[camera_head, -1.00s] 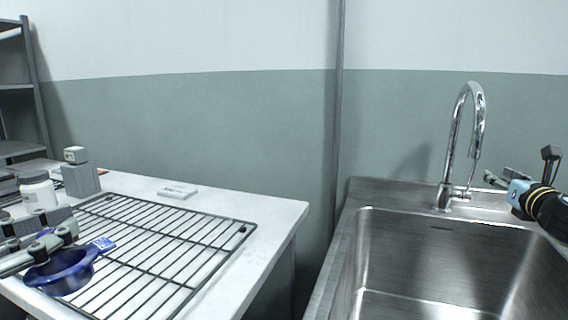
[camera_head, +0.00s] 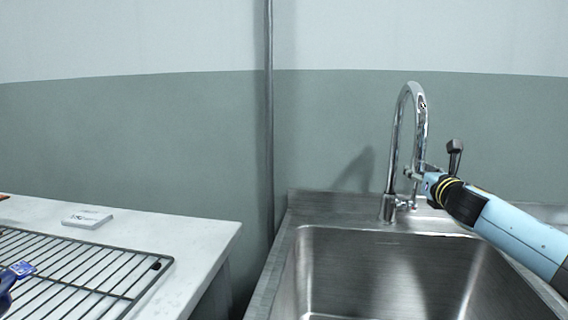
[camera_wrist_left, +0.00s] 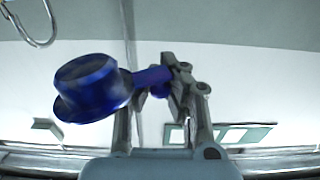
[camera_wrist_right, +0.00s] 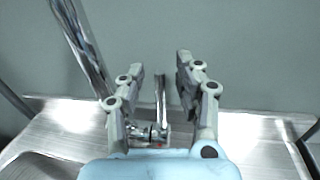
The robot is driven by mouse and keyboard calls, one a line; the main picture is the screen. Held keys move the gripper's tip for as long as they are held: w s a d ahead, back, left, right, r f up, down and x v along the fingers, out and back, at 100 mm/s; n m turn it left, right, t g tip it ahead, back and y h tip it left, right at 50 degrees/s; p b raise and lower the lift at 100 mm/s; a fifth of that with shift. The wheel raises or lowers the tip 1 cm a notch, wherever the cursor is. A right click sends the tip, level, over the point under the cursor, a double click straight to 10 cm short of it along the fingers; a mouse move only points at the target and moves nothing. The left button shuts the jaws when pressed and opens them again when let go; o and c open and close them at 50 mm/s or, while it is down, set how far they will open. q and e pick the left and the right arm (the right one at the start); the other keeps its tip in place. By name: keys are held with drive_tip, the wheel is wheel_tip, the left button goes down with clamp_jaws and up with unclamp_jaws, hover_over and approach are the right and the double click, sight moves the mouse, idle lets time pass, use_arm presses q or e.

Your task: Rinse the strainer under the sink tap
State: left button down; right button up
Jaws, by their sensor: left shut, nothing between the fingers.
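The blue strainer (camera_wrist_left: 88,86) shows in the left wrist view, its handle (camera_wrist_left: 150,78) reaching my left gripper's fingertips (camera_wrist_left: 168,80). That gripper is shut; whether it grips the handle is unclear. In the head view only part of the strainer (camera_head: 5,282) shows at the left edge, over the rack, and my left gripper is out of frame. The chrome tap (camera_head: 396,150) stands behind the sink (camera_head: 385,262). My right gripper (camera_head: 415,175) is open beside the tap. In the right wrist view a thin chrome rod (camera_wrist_right: 161,95) appears between its spread fingers. No water is visible.
A black wire rack (camera_head: 95,272) lies on the white table (camera_head: 200,238) left of the sink, with a small white card (camera_head: 87,218) behind it. A gap separates table and sink. A vertical pipe (camera_head: 268,120) runs up the wall. The basin looks empty.

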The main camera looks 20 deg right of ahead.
drive_tip(key=shift+r, duration=0.1)
drive_tip(key=shift+c, duration=0.5)
clamp_jaws()
use_arm(q)
drive_tip(key=shift+f, duration=0.1)
use_arm(e)
drive_tip(key=b, duration=0.3)
drive_tip(key=s+t+b, duration=0.1)
drive_tip(key=b, duration=0.3)
drive_tip(key=shift+a+f+h+b, duration=0.25)
drive_tip(key=shift+f+h+b, duration=0.05)
drive_tip(key=shift+f+h, duration=0.1)
use_arm(q)
drive_tip(key=f, duration=0.3)
drive_tip(key=s+f, duration=0.1)
drive_tip(key=f, duration=0.2)
drive_tip(key=a+f, duration=0.1)
drive_tip(key=f, duration=0.2)
drive_tip(key=shift+s, duration=0.3)
use_arm(e)
drive_tip(key=shift+r, duration=0.3)
